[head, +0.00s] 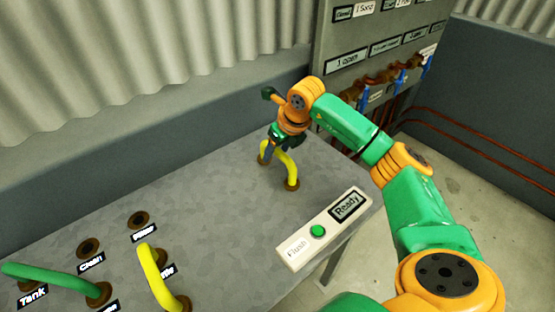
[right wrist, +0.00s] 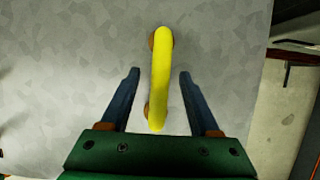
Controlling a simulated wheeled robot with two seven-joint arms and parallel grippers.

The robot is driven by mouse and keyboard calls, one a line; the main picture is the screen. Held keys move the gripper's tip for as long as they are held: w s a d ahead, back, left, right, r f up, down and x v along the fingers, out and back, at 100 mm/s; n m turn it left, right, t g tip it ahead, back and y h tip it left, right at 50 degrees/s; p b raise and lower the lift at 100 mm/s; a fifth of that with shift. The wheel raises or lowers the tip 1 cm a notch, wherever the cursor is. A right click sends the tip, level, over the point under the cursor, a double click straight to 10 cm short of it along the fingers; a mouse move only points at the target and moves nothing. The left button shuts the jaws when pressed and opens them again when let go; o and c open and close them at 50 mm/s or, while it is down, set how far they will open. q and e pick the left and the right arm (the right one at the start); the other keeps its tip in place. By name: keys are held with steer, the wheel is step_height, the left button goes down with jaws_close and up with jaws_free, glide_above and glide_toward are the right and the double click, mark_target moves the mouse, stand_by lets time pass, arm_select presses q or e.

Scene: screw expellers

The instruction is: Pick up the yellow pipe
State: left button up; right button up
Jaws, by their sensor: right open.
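A curved yellow pipe (head: 289,168) stands on the grey table's far right part, with its ends in two brown round fittings. My right gripper (head: 278,150) is just above it in the head view and partly hides it. In the right wrist view the yellow pipe (right wrist: 161,80) runs lengthwise between the two dark fingers of my open right gripper (right wrist: 158,78), with clear room on both sides. A second yellow pipe (head: 155,275) stands at the front of the table in the head view. My left gripper is not in view.
A white panel with a green button (head: 317,231) and a "Ready" display (head: 347,205) lies at the table's right edge. A green pipe (head: 50,275) and labelled fittings are at front left. A grey cabinet (head: 365,60) with blue-handled valves stands behind.

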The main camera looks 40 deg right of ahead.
steer(key=shift+f, duration=0.25)
stand_by(0.4)
jaws_close()
